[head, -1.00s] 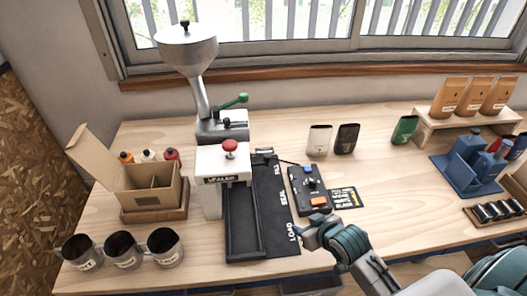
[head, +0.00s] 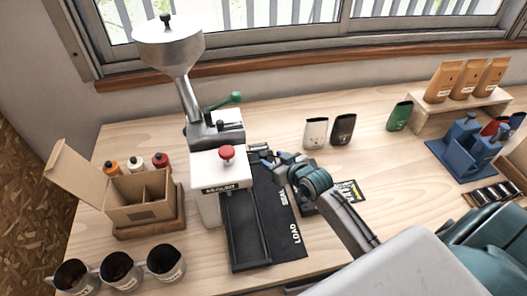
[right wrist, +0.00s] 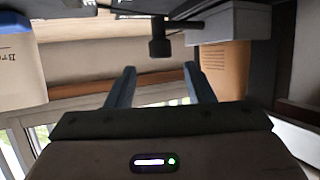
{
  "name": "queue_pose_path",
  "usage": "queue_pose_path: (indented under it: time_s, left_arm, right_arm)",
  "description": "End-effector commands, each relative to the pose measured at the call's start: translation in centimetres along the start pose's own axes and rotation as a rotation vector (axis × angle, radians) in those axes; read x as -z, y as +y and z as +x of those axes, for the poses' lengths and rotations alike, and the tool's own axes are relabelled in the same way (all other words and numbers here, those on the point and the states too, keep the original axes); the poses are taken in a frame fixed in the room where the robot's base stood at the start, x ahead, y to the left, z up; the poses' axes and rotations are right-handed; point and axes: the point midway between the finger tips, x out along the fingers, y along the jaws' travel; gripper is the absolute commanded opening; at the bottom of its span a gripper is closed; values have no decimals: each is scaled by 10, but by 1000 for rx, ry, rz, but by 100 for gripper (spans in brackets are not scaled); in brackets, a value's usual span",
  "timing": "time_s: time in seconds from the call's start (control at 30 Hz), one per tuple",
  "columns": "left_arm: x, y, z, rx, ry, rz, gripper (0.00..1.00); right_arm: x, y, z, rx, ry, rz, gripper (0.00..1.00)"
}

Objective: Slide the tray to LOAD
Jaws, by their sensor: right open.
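A black slide track (head: 285,245) runs along the right side of the white sealer (head: 221,172), with SEAL and LOAD marked on it; LOAD is at the near end. A small dark tray-like block (head: 258,149) sits at the far end of the track, partly hidden by my right gripper. My right gripper (head: 276,161) is open close beside that block; I cannot tell whether it touches. In the right wrist view a dark knob (right wrist: 160,47) shows between and just beyond the open fingertips (right wrist: 158,76). My left gripper is out of view.
A hopper (head: 170,45) with a green lever stands behind the sealer. A white pouch (head: 316,133) and a dark pouch (head: 343,130) stand beyond my gripper. An open cardboard box (head: 140,213) and metal cups (head: 121,271) are at left. My right forearm covers much of the control box.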

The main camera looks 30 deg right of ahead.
Motion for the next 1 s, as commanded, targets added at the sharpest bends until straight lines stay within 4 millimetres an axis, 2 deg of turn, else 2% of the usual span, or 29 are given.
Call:
queue_pose_path:
  time_s: [0.03, 0.1, 0.17, 0.27, 0.5, 0.73, 0.77, 0.9, 1.0]
  left_arm:
    - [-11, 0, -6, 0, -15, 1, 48]
    - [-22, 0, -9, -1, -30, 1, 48]
    - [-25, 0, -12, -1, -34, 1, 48]
    - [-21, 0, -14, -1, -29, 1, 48]
    - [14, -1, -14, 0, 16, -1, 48]
    - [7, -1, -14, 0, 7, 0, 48]
    - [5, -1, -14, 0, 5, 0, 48]
    - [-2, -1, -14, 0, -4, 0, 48]
    - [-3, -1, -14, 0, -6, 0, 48]
  right_arm:
    - [4, -1, 10, 0, 1, 5, 48]
    - [3, 0, 23, 0, 1, 4, 48]
    - [3, -1, 32, 0, 0, 4, 48]
    - [2, 0, 45, 0, 1, 2, 48]
    - [0, 0, 58, 1, 0, 0, 48]
    - [0, 0, 58, 0, 0, -1, 48]
    - [0, 0, 58, 0, 0, -1, 44]
    - [0, 0, 58, 0, 0, 0, 16]
    - [0, 0, 58, 0, 0, -1, 0]
